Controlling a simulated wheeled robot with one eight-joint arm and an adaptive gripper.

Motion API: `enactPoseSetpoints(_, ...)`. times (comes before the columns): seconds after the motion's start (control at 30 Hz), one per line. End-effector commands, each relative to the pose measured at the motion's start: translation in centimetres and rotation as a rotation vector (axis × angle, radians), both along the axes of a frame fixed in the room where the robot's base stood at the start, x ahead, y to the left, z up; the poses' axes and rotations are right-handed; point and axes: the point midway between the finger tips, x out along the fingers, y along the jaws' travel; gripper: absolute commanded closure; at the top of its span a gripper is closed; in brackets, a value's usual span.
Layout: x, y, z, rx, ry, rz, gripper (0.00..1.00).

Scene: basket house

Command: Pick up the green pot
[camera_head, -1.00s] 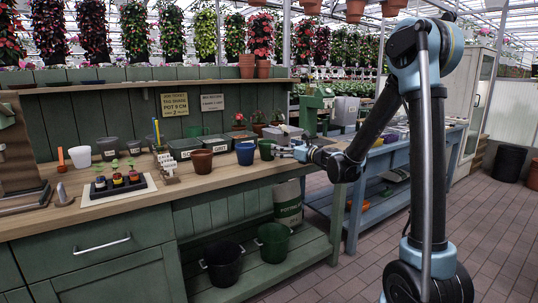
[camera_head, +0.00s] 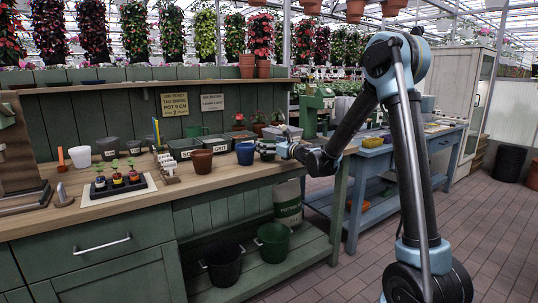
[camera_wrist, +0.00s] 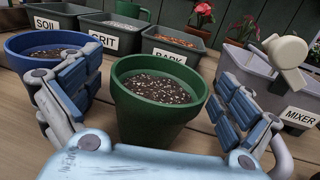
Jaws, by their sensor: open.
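The green pot (camera_wrist: 150,124) stands upright on the wooden bench in the middle of the wrist view, filled with dark speckled soil. My gripper (camera_wrist: 158,75) is open, with one finger at the pot's left and the other at its right. Gaps show between both fingers and the pot's wall. In the head view my gripper (camera_head: 266,148) is at the bench's front edge, right of the blue pot (camera_head: 245,153), and mostly hides the green pot. The blue pot also shows in the wrist view (camera_wrist: 22,70), close behind my left finger.
Labelled bins for soil, grit (camera_wrist: 108,30) and bark (camera_wrist: 172,46) stand behind the pot. A grey mixer bin (camera_wrist: 250,75) with a pale scoop handle (camera_wrist: 285,55) is at the right. A brown pot (camera_head: 202,161) stands left of the blue pot. Buckets sit on the lower shelf.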

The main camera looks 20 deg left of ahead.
Motion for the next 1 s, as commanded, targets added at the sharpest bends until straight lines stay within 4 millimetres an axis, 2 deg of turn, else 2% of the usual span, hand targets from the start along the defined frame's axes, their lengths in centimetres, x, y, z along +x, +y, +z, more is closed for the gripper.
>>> enactPoseSetpoints(0.13, 0.0, 0.0, 0.0, 0.000, 0.000, 0.000, 0.04)
enactPoseSetpoints(0.3, 0.0, -0.1, 0.0, 0.000, 0.000, 0.000, 0.43)
enactPoseSetpoints(0.37, 0.0, -0.1, 0.0, 0.000, 0.000, 0.000, 0.53)
enactPoseSetpoints(0.77, 0.0, -0.1, 0.5, 0.000, 0.000, 0.000, 0.52)
enactPoseSetpoints(0.87, -0.1, -0.1, 1.5, 0.000, 0.000, 0.000, 0.52)
enactPoseSetpoints(1.0, -0.1, -0.1, 3.8, 0.000, 0.000, 0.000, 0.52)
